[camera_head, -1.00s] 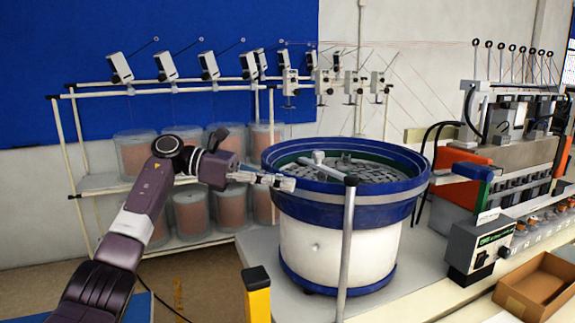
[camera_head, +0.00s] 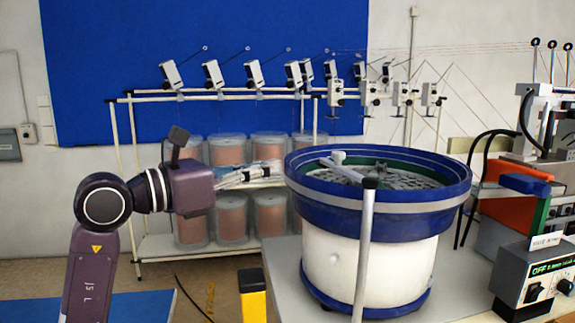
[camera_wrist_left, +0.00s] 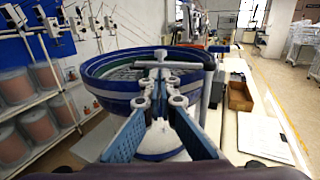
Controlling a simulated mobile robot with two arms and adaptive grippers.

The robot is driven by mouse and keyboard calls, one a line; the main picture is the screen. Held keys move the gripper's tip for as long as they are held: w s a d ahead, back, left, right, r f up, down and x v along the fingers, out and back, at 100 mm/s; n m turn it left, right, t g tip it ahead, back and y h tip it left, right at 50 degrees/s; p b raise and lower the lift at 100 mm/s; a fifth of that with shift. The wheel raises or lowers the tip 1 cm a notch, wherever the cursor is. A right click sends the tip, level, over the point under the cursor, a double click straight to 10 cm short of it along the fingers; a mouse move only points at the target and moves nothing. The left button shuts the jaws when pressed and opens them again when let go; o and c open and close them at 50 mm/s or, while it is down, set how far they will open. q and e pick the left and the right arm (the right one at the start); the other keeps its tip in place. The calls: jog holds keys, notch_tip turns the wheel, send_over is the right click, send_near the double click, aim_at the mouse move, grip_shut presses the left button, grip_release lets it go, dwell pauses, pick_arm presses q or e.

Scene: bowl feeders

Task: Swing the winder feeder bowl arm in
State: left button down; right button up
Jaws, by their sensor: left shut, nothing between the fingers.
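The winder feeder bowl (camera_head: 410,205) is a blue-rimmed bowl on a white drum, right of centre in the head view. Its arm is a grey bar (camera_head: 345,171) with a pale knob, reaching over the bowl from a black-capped upright post (camera_head: 363,250) in front. In the left wrist view the bar (camera_wrist_left: 178,65) crosses the bowl (camera_wrist_left: 110,75) beyond my fingers. My left gripper (camera_head: 276,170) is shut and empty, just left of the bowl rim in the head view. It also shows in the left wrist view (camera_wrist_left: 160,75). My right gripper is out of view.
A rack with copper-coloured spools (camera_head: 230,215) stands behind. A yellow post (camera_head: 252,295) stands left of the bowl's table. A control box (camera_head: 535,275) and winding machine are on the right.

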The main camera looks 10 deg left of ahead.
aim_at(334, 157)
pick_arm(q)
jog(key=p+x, duration=0.5)
jog(key=x, duration=0.7)
jog(key=shift+w+d+r+p, duration=0.15)
jog(key=shift+d+p, duration=0.1)
jog(key=shift+p, duration=0.15)
jog(key=shift+w+d, duration=0.4)
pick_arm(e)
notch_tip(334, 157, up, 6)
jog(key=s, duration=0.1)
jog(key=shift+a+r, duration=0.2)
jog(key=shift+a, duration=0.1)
pick_arm(q)
jog(key=shift+a+f, duration=0.15)
jog(key=shift+f, duration=0.1)
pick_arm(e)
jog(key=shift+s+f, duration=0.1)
